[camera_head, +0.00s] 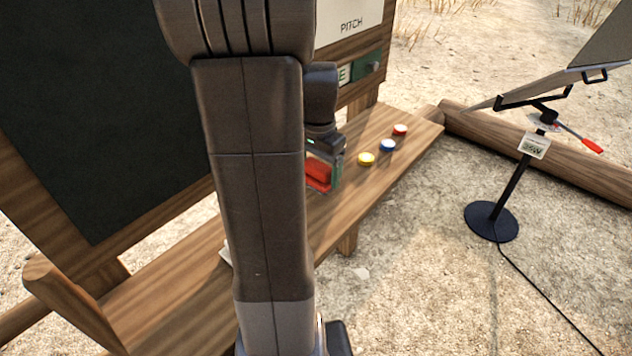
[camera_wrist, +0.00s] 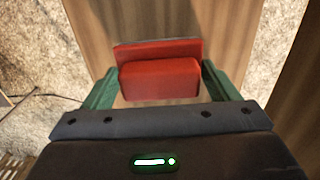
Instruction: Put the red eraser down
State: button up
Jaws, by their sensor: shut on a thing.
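The red eraser (camera_wrist: 158,80) is a red block with a thin grey edge along its far side, in the wrist view. My gripper (camera_wrist: 160,84) has its two green fingers on either side of it and is shut on it. In the head view the red eraser (camera_head: 318,174) shows just right of my arm, held by my gripper (camera_head: 322,178) over the wooden ledge (camera_head: 385,178). The wrist view shows the ledge's wood behind the eraser. I cannot tell whether the eraser touches the ledge. My arm hides part of the ledge.
Yellow (camera_head: 366,159), blue (camera_head: 388,146) and red (camera_head: 400,130) round pieces lie on the ledge's right part. A dark board (camera_head: 95,110) rises behind the ledge. A stand with a black round base (camera_head: 491,222) is on the ground at right.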

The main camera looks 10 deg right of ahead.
aim_at(318, 181)
notch_tip(318, 181, down, 4)
jog(key=shift+f, duration=0.2)
jog(key=o, duration=0.8)
jog(key=shift+r, duration=0.1)
notch_tip(318, 181, up, 12)
jog(key=shift+f, duration=0.1)
